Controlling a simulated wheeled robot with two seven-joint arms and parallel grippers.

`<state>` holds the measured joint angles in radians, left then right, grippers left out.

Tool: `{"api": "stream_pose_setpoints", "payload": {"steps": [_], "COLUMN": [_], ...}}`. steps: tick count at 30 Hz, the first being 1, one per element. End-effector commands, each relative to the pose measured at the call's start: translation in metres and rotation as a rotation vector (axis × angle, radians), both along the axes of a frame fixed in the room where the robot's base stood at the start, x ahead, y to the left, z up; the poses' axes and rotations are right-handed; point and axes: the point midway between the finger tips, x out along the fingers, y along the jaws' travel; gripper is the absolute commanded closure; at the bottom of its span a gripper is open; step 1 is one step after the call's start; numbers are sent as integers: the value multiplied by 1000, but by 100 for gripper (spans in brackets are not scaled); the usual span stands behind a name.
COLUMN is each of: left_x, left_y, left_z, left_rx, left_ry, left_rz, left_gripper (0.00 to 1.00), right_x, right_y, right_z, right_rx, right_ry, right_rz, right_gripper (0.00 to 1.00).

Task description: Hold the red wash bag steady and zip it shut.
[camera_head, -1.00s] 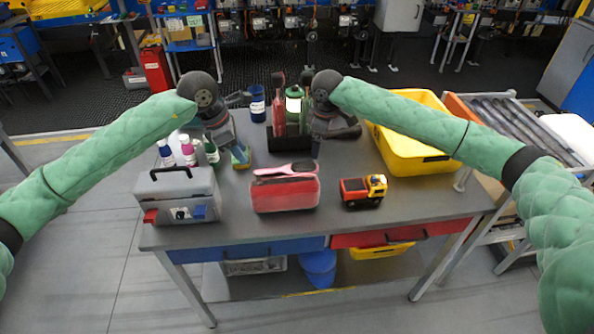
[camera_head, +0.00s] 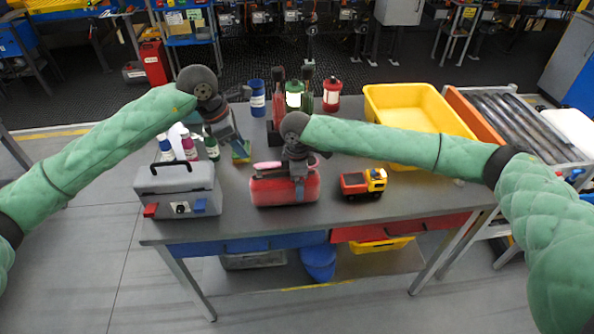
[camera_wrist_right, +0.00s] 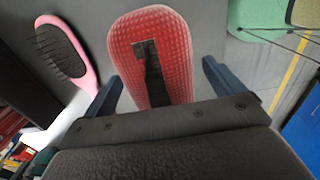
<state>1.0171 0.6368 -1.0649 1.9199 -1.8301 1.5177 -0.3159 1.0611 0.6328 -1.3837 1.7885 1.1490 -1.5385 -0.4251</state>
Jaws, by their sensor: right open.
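The red wash bag (camera_head: 270,193) lies at the front middle of the table. In the right wrist view the bag (camera_wrist_right: 128,55) shows a dark strip along its top with a small dark piece at one end; I cannot tell how far the zip is open. My right gripper (camera_head: 298,180) is over the bag, pointing down. In the right wrist view my right gripper (camera_wrist_right: 163,88) is open, one finger on each side of the bag, with gaps between. My left gripper (camera_head: 236,142) hangs behind and left of the bag, apart from it; its fingers are unclear.
A pink hairbrush (camera_wrist_right: 86,70) lies beside the bag. A grey toolbox (camera_head: 178,180) stands left, a toy truck (camera_head: 362,183) right. Bottles (camera_head: 189,147) stand behind the toolbox. A blue-yellow block (camera_head: 241,153) is by my left gripper. A yellow tub (camera_head: 425,150) is at back right.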

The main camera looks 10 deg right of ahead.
Motion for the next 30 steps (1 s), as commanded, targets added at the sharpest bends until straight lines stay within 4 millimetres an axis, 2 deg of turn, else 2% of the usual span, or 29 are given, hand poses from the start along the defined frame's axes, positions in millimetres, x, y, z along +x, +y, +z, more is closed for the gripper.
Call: {"api": "stream_pose_setpoints", "payload": {"steps": [6,16,25,26,27,30], "left_x": [0,0,0,0,0,0], "left_y": [0,0,0,0,0,0], "left_z": [0,0,0,0,0,0], "left_rx": [0,0,0,0,0,0], "left_ry": [0,0,0,0,0,0], "left_rz": [0,0,0,0,0,0], "left_gripper": [64,64,64,64,64,64], "right_x": [0,0,0,0,0,0], "right_y": [0,0,0,0,0,0], "right_z": [-16,-18,-18,-18,-18,-18], "right_rx": [0,0,1,1,1,1], "right_ry": [0,-1,-1,-1,-1,-1], "right_rz": [0,0,0,0,0,0], "right_gripper": [6,8,66,26,18,17]}}
